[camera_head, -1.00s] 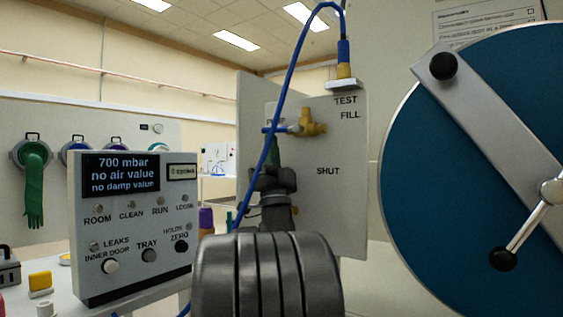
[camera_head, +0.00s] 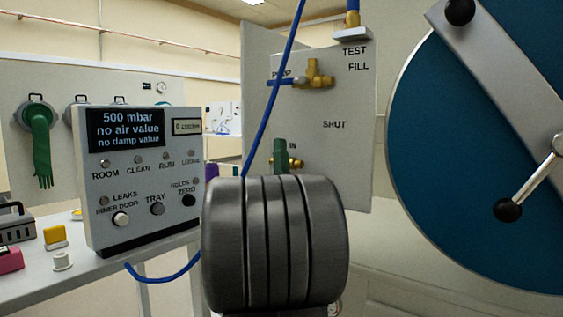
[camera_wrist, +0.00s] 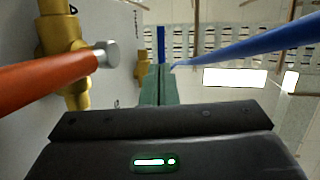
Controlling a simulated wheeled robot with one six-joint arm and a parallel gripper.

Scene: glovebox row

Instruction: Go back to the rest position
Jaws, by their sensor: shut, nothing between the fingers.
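My gripper (camera_wrist: 160,84) shows in the wrist view as two green fingers, closed together with nothing between them. In the head view, its green fingers (camera_head: 280,155) rise above my dark grey arm link, in front of the valve panel (camera_head: 345,170). My gripper's body is hidden behind that link. A brass valve (camera_head: 297,163) marked IN shows beside the fingers. In the wrist view, a red-orange handle (camera_wrist: 45,77) on a brass valve (camera_wrist: 75,45) is close at the left, apart from the fingers.
A blue hose (camera_head: 272,105) hangs across the panel; it crosses the wrist view's upper right (camera_wrist: 250,45). An upper valve (camera_head: 315,75) has a blue lever. A control box (camera_head: 145,180) reads 500 mbar. A large blue round door (camera_head: 470,150) stands at right.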

